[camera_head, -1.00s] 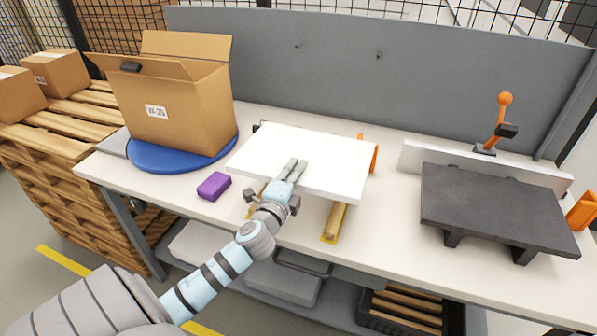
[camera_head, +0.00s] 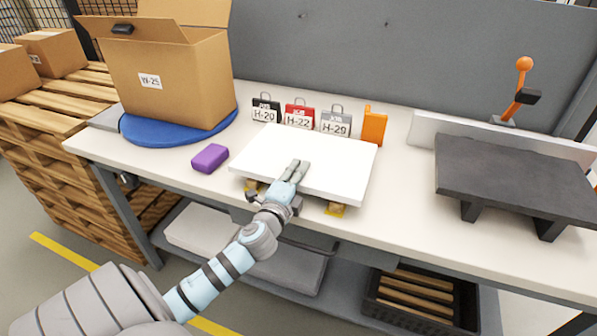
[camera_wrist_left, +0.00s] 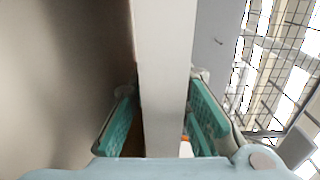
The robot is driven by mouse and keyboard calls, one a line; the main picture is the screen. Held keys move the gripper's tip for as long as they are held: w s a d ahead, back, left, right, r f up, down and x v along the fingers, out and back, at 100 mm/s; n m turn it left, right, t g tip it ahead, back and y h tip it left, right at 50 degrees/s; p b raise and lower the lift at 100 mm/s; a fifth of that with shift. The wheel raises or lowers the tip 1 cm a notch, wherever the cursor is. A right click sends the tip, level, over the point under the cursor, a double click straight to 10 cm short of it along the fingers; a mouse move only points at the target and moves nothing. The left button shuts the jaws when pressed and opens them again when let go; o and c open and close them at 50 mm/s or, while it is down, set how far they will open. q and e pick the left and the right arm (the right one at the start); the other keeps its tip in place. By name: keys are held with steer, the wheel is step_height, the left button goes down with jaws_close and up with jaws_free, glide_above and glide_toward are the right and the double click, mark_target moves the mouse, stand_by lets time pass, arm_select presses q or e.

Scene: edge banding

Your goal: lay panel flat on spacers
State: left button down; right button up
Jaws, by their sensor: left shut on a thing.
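The white panel (camera_head: 325,150) is about level over the bench, low above the spacers. My left gripper (camera_head: 298,172) is shut on the panel's front edge. In the left wrist view the panel (camera_wrist_left: 163,60) runs between the two teal finger pads of the gripper (camera_wrist_left: 163,118). Only the front ends of the left spacer (camera_head: 252,188) and the right spacer (camera_head: 337,209) show, with yellow at them; the panel hides the rest. I cannot tell whether the panel touches them. My right gripper is not in view.
A purple block (camera_head: 210,158) lies left of the panel. Behind it stand job tags (camera_head: 299,114) and an orange upright piece (camera_head: 374,126). A cardboard box (camera_head: 175,85) sits on a blue disc (camera_head: 150,136) at left. A dark raised plate (camera_head: 515,180) stands at right.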

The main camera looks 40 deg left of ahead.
arm_select(q)
steer(key=shift+f, duration=0.35)
steer(key=c, duration=1.4)
jaws_free()
steer(key=shift+c, duration=0.2)
steer(key=shift+s+d+f, duration=0.1)
steer(key=shift+s, duration=0.15)
steer(key=v, duration=0.6)
steer(key=shift+s+d, duration=0.15)
steer(key=shift+s, duration=0.3)
